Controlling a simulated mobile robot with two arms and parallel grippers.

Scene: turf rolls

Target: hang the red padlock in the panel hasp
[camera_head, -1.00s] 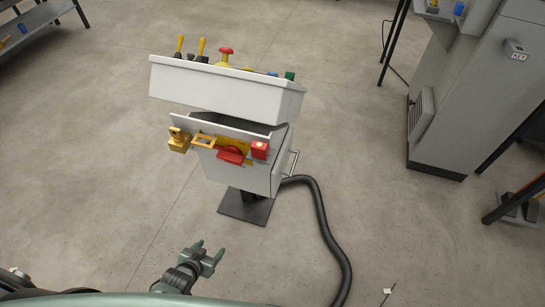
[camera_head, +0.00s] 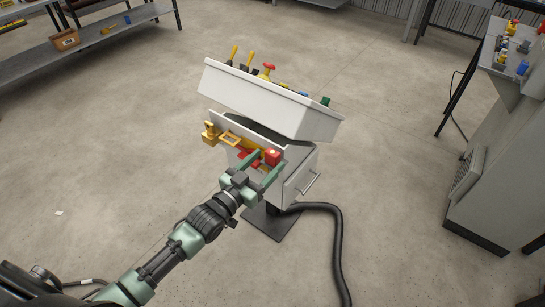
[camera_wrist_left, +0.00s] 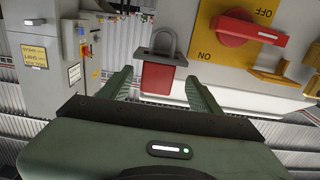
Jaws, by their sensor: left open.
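The red padlock (camera_head: 273,157) is at the right end of the panel front on the white console. In the left wrist view the padlock (camera_wrist_left: 157,79) shows a red body and a grey shackle. My left gripper (camera_head: 270,160) is open at the panel, with its fingers on either side of the padlock; I cannot tell whether they touch it. Beside it is a red rotary handle (camera_wrist_left: 240,32) on a yellow ON/OFF plate (camera_wrist_left: 215,50). A yellow bracket (camera_wrist_left: 270,76), perhaps the hasp, sticks out near the handle. My right gripper is not in view.
A brass padlock (camera_head: 210,133) and a yellow frame (camera_head: 230,139) are at the panel's left. Levers and a red knob (camera_head: 268,67) stand on the console top. A black hose (camera_head: 338,240) runs along the floor. A grey cabinet (camera_head: 490,190) stands at right.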

